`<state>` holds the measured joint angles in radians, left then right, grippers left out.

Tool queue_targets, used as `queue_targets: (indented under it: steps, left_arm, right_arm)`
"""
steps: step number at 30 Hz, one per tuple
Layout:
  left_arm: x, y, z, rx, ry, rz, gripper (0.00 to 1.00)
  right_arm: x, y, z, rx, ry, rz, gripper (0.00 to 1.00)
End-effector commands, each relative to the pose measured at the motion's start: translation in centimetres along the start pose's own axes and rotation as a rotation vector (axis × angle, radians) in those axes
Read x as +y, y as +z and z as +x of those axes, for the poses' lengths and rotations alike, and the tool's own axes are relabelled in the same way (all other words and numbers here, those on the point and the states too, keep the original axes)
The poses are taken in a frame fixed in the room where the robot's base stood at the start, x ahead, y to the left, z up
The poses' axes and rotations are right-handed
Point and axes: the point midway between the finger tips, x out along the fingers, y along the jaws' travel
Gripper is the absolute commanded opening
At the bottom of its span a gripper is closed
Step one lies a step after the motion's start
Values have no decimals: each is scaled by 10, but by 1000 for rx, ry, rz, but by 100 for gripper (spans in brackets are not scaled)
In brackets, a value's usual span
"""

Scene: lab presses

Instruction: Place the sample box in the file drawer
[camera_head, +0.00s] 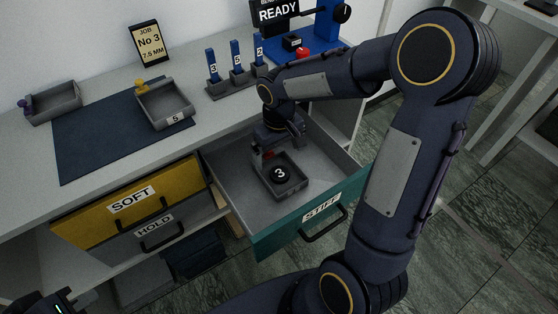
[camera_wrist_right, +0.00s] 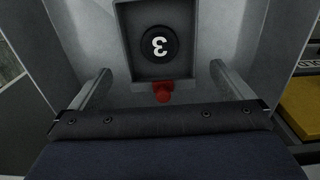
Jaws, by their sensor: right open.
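The sample box is a small dark grey tray (camera_head: 297,190) with a black disc marked 3 (camera_head: 280,174) in it and a red knob (camera_head: 268,156) on its near-arm side. It sits on the floor of the open STIFF drawer (camera_head: 234,178), which has a teal front. My right gripper (camera_head: 275,150) reaches down into the drawer at the knob end. In the right wrist view its two fingers are spread, with the red knob (camera_wrist_right: 163,91) between them, touching neither. My left gripper (camera_head: 45,304) shows only partly at the bottom left corner; its fingers are not clear.
The yellow SOFT drawer (camera_head: 130,200) and grey HOLD drawer (camera_head: 158,236) are at the left. On the counter stand a tray marked S (camera_head: 166,106), another tray (camera_head: 52,104), a rack of blue numbered pieces (camera_head: 236,84), a JOB No 3 card (camera_head: 149,43) and a READY display (camera_head: 275,12).

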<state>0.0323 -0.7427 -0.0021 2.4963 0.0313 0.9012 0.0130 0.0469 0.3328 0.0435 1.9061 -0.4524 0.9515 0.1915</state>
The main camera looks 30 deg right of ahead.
Motion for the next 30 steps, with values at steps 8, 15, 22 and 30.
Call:
queue_targets:
  steps: [8, 15, 22, 30]
  left_arm:
    - [3, -3, -7, 0, 0, 0, 0]
    - [3, -3, -7, 0, 0, 0, 0]
    - [3, -3, -7, 0, 0, 0, 0]
    - [3, -3, -7, 0, 0, 0, 0]
  right_arm:
    - [0, 0, -42, 1, 0, -1, 100]
    - [-1, 28, -70, 65, -45, 34, 100]
    - [-18, 104, -105, 246, -178, 124, 100]
    - [-47, 165, -109, 436, -314, 202, 100]
